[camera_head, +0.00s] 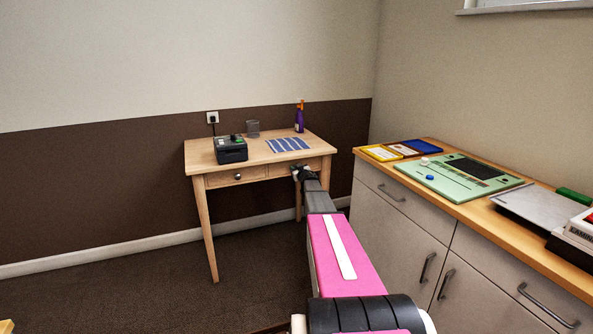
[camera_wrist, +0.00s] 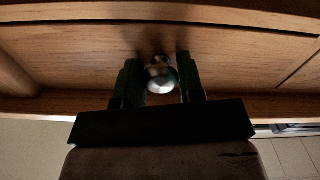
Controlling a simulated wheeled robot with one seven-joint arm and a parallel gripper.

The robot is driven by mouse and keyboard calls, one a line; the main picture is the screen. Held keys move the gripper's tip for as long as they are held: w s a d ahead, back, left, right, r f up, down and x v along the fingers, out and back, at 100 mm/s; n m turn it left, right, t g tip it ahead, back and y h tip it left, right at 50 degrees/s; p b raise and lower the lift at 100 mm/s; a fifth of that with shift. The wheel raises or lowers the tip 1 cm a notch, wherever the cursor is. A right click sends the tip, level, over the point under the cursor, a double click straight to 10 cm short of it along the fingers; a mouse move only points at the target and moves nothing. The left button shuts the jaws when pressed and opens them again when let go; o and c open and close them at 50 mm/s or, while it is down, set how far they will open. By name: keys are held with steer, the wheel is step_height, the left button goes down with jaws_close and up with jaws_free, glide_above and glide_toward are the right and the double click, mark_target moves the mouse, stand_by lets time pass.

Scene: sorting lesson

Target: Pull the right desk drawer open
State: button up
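The wooden desk (camera_head: 200,152) stands against the wall with two drawers under its top. The left drawer (camera_head: 225,179) is shut and has a round knob. The right drawer (camera_head: 281,170) looks shut; my arm and gripper (camera_head: 304,172) hide much of its front. In the wrist view, the right drawer's wooden front (camera_wrist: 90,55) fills the upper part. Its round metal knob (camera_wrist: 160,74) sits between the two dark fingers of my gripper (camera_wrist: 161,80). The fingers are apart, one on each side of the knob; whether either touches it I cannot tell.
On the desk are a black box-shaped device (camera_head: 231,150), a striped blue mat (camera_head: 288,145), a purple bottle (camera_head: 299,121) and a grey holder (camera_head: 253,129). A cabinet (camera_head: 400,232) with a wooden top stands close on the right.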

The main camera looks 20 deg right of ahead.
jaws_close()
steer(key=s+d, duration=0.1)
steer(key=s, duration=2.8)
steer(key=o, duration=0.8)
jaws_free()
steer(key=shift+o, duration=0.2)
steer(key=shift+s, duration=0.15)
steer(key=s, duration=1)
steer(key=shift+s+d, duration=0.2)
steer(key=shift+s, duration=0.05)
